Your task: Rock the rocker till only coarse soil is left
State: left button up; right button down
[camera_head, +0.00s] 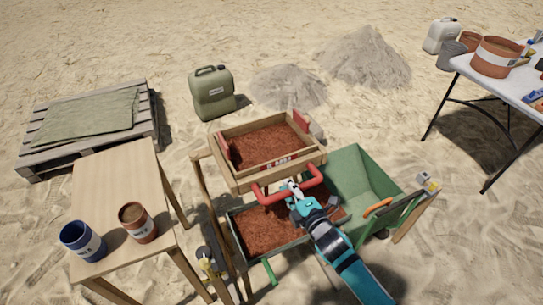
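The rocker's wooden sieve box (235,181) sits on a wooden frame in the middle, filled with reddish-brown soil (262,144). I cannot tell how coarse that soil is. A red handle (262,197) sticks out from the box's near side. My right gripper (291,187) is at the middle of this handle and looks shut on it; the fingertips are small and partly hidden. Below the box, a green bin (360,168) holds more reddish soil (265,230) in its left part; its right part looks bare. My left gripper is not in view.
A wooden table (112,178) with a blue cup (82,241) and a brown cup (137,222) stands at left. A pallet with a green cloth (85,117), a green canister (211,92) and grey sand piles (363,57) lie behind. A white table (503,86) is at right.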

jog(key=s+d+f+p, duration=0.1)
jog(key=s+d+p, duration=0.25)
jog(key=s, duration=0.65)
jog(key=shift+r+x, duration=0.2)
jog(key=shift+x, duration=1.25)
jog(key=shift+r+x, duration=0.2)
jog(key=shift+x, duration=1.25)
jog(key=shift+r+x, duration=0.2)
jog(key=shift+x, duration=1.25)
jog(key=shift+v, duration=1.5)
jog(key=c, duration=1.2)
grip_release()
jog(key=shift+f, duration=0.1)
jog(key=shift+o, duration=0.2)
